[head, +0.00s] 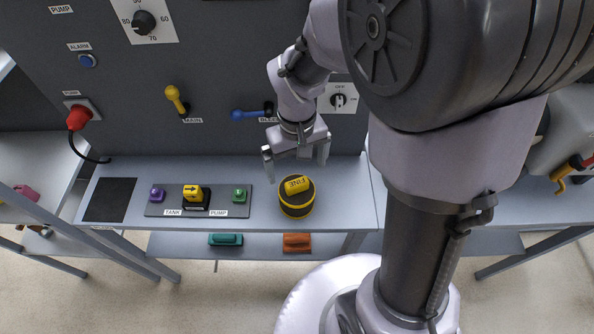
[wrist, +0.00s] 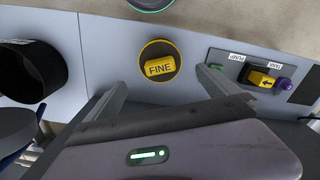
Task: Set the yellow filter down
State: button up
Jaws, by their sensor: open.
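The yellow block marked FINE (head: 297,185) sits on the dark round top of a yellow-banded drum (head: 296,210) on the grey bench. In the wrist view the yellow block (wrist: 159,67) lies inside the drum's yellow rim (wrist: 145,49), ahead of the fingers. My gripper (head: 296,159) is open and empty, pointing down just behind the drum, apart from the block. Its two fingers (wrist: 162,78) show wide apart in the wrist view.
Left of the drum is a grey plate (head: 226,207) with a yellow arrow block (head: 192,192), purple and green parts. A black mat (head: 109,200) lies farther left. Levers (head: 176,98) and a red plug (head: 79,118) project from the panel. A lower shelf holds teal and orange pieces.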

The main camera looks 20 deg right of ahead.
jog(key=s+a+r+m+t+y, duration=0.2)
jog(key=s+r+m+t, duration=0.3)
jog(key=s+r, duration=0.7)
notch_tip(320, 180, up, 4)
jog(key=shift+s+a+r+t, duration=0.15)
jog(key=shift+a+r+t, duration=0.1)
jog(key=shift+a+t, duration=0.15)
